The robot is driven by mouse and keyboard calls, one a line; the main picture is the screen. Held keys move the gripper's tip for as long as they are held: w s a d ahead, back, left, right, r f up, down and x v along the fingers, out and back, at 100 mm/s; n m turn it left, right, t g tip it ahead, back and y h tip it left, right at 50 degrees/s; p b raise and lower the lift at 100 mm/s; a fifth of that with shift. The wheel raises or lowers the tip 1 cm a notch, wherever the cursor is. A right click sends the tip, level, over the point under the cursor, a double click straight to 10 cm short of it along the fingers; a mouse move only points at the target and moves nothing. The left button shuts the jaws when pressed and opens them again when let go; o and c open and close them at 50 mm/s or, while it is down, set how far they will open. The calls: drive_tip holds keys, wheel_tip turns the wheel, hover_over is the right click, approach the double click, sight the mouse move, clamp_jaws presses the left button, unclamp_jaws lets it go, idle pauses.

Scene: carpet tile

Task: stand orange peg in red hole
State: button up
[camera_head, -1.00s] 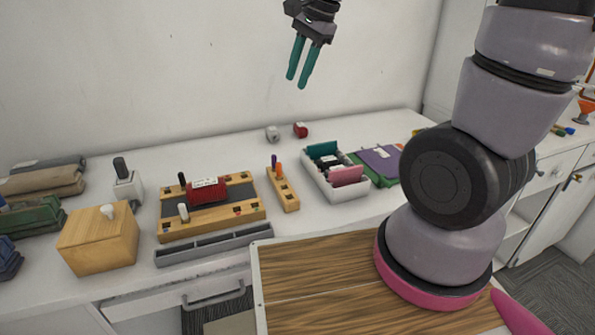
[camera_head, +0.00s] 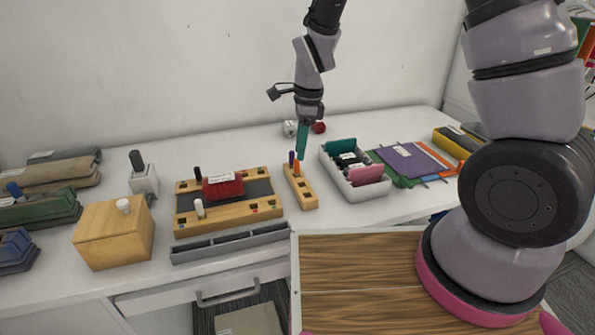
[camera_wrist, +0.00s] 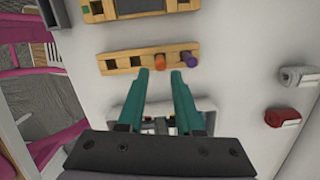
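The orange peg (camera_head: 296,167) stands in a small wooden strip (camera_head: 306,196), beside a purple peg (camera_head: 291,158). In the wrist view the orange peg (camera_wrist: 160,60) shows just beyond my fingertips. My gripper (camera_head: 302,156) is over the strip, its teal fingers pointing down. In the wrist view my gripper (camera_wrist: 164,71) has its fingers apart, with nothing between them. The larger wooden board (camera_head: 215,228) stands left of the strip, with small coloured marks by its holes. I cannot tell for certain which is the red hole.
The board carries a red block (camera_head: 223,187), a black peg (camera_head: 197,174) and a white peg (camera_head: 199,208). A grey tray (camera_head: 230,243) lies in front. A white bin (camera_head: 355,189) stands right of the strip. White and red objects (camera_head: 318,127) sit behind.

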sight(296, 161)
drive_tip(key=f, duration=0.2)
drive_tip(key=a+f, duration=0.1)
drive_tip(key=f, duration=0.2)
clamp_jaws()
drive_tip(key=shift+r, duration=0.1)
wheel_tip(296, 161, up, 9)
drive_tip(key=s+a+n, duration=0.8)
drive_tip(key=s+a, duration=0.2)
drive_tip(key=s, duration=0.2)
drive_tip(key=shift+n+g, duration=0.4)
drive_tip(key=shift+n, duration=0.1)
drive_tip(key=shift+s+a+f, duration=0.1)
drive_tip(key=shift+a+f, duration=0.05)
drive_tip(key=shift+f, duration=2.1)
drive_tip(key=shift+s+a+f, duration=0.1)
drive_tip(key=shift+f, duration=2.1)
